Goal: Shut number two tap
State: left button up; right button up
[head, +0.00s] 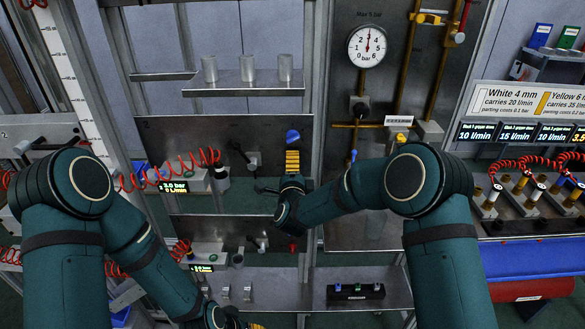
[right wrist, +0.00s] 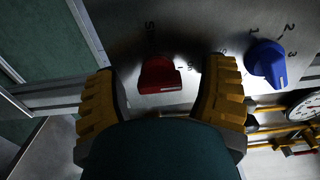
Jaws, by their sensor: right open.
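My right gripper (head: 292,160) is open at the upright metal panel, just below a blue knob (head: 292,136). In the right wrist view its two yellow fingers (right wrist: 160,95) stand on either side of a red knob (right wrist: 160,75), with gaps visible. The blue knob (right wrist: 266,62), with marks 1, 2 and 3, is to the right of the fingers. A dark lever tap (head: 252,158) is on the panel left of the gripper. I cannot read which tap is number two. My left gripper (head: 252,326) is mostly cut off at the bottom edge.
A pressure gauge (head: 367,46) and yellow pipes are at upper right. A shelf (head: 235,90) holds three metal cups. Red coiled hoses hang at left near a display (head: 173,187). A lower shelf (head: 345,303) carries a black block (head: 356,293).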

jog(key=c, duration=1.2)
